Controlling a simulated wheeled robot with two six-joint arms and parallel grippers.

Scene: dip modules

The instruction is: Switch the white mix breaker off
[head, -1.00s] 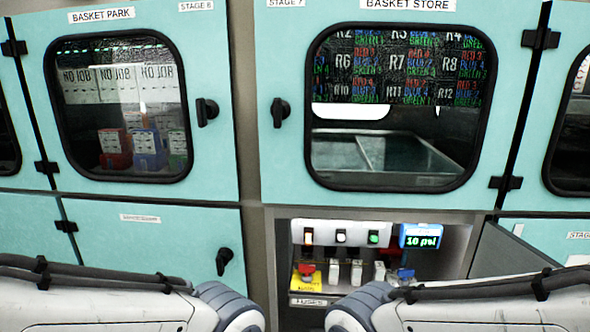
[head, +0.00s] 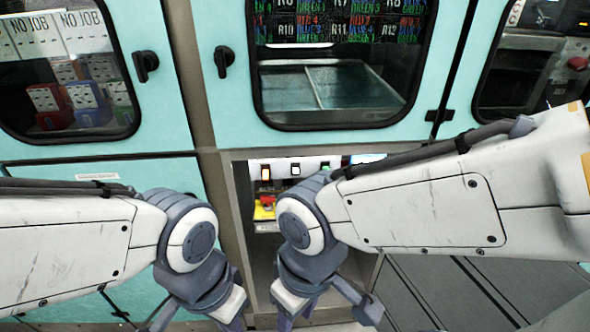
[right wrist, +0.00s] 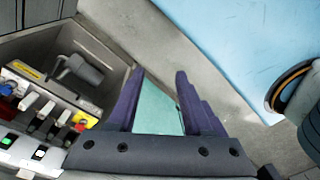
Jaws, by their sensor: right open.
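The fuse compartment shows in the head view, its row of breakers mostly hidden behind my right arm. In the right wrist view several small breakers (right wrist: 43,113) with pale levers stand in a row at the left edge. Their labels are unreadable, so I cannot tell which is white mix. A white light (head: 295,169) is lit on the panel above, between an orange and a green one. My right gripper (right wrist: 160,76) is open and empty, to the right of the breakers and apart from them. My left gripper (head: 205,318) is at the bottom of the head view, its fingertips cut off.
A yellow-based red knob (right wrist: 80,122) sits near the breakers. A grey handle-like part (right wrist: 78,70) stands inside the compartment. An open grey door (head: 430,285) lies right of it. Closed teal doors with windows and black latches (head: 222,62) stand above.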

